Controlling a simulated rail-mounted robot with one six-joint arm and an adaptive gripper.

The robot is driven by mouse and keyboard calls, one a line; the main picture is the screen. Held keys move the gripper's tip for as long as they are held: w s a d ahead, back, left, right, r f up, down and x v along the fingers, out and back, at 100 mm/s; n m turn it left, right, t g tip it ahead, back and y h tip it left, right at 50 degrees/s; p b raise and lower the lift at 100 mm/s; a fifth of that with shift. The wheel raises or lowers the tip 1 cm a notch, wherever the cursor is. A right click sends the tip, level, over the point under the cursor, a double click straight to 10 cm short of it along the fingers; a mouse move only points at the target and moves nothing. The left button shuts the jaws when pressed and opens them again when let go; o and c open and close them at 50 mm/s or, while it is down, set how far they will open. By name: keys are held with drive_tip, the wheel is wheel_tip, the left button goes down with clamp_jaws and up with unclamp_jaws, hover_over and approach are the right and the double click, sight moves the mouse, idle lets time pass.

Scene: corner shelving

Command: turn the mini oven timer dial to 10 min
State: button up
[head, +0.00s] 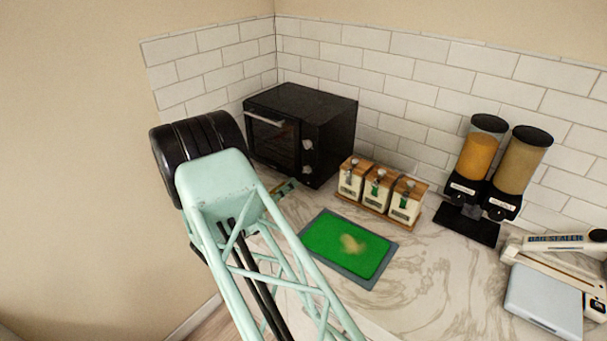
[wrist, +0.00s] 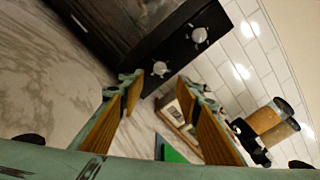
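The black mini oven (head: 318,115) stands in the corner on the counter. Two silver dials sit on its front panel, an upper dial (head: 308,144) and a lower dial (head: 308,171). In the wrist view the upper dial (wrist: 200,35) and the lower dial (wrist: 160,69) are both clear, but their markings are too small to read. I cannot tell which is the timer. My gripper (wrist: 162,88) is open and empty, its two wood-coloured fingers apart, with the lower dial just beyond the gap. I see no contact. In the head view my arm hides most of the gripper.
A green board (head: 345,247) with a grey rim lies on the marble counter before the oven. Three labelled canisters (head: 378,189) stand right of the oven. Two food dispensers (head: 480,160) and a bag sealer (head: 555,265) are farther right. Tiled walls close the corner behind.

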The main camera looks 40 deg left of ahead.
sight(305, 172)
drive_tip(key=shift+w+a+p, duration=0.15)
drive_tip(key=shift+w+p, duration=0.15)
drive_tip(key=shift+w, duration=4.85)
drive_tip(key=shift+c, duration=0.7)
drive_tip(key=c, duration=0.7)
